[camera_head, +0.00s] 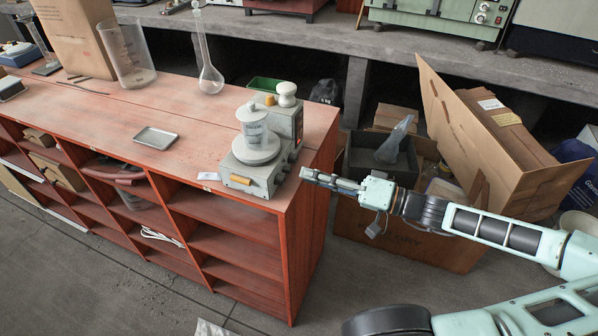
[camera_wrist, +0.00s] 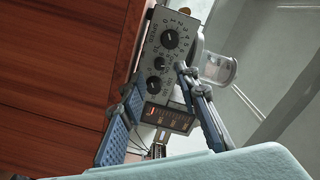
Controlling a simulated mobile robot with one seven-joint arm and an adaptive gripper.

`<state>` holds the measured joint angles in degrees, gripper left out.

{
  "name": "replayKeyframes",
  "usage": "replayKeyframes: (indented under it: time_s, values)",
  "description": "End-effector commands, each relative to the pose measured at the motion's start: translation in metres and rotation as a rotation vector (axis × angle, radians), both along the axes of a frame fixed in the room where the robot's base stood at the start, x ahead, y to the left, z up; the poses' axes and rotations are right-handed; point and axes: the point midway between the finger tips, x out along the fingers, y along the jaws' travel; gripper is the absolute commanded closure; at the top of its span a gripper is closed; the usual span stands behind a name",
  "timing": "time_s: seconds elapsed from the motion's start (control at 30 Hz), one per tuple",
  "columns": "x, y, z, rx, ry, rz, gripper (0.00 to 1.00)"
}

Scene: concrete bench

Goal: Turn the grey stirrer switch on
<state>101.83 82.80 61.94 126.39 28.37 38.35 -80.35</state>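The grey stirrer (camera_head: 262,178) stands at the right end of the red wooden bench, with a round plate and a pale vessel (camera_head: 252,125) on top. Its control face (camera_wrist: 165,50) shows in the wrist view, with a large black dial (camera_wrist: 170,39), two smaller knobs and printed markings. I cannot clearly pick out the switch or its position. My gripper (camera_head: 305,174) is just right of the stirrer, pointing left toward it. In the wrist view my gripper (camera_wrist: 155,80) has its two blue-grey fingers apart, with nothing between the tips. The fingers appear in front of the face; contact is unclear.
A second device with a red-lit panel (camera_wrist: 167,118) stands close behind the stirrer (camera_head: 291,123). A metal tray (camera_head: 155,138), a glass flask (camera_head: 210,80) and a large beaker (camera_head: 128,55) stand farther left. An open cardboard box (camera_head: 400,235) is on the floor right of the bench.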

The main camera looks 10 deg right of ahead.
Motion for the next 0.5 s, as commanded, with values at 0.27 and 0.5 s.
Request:
replayKeyframes:
  time_s: [0.27,0.5]
  values:
    - [0.020,0.029,0.000,0.000,0.000,0.003,0.71]
    - [0.023,0.032,0.000,-0.001,0.001,0.000,0.71]
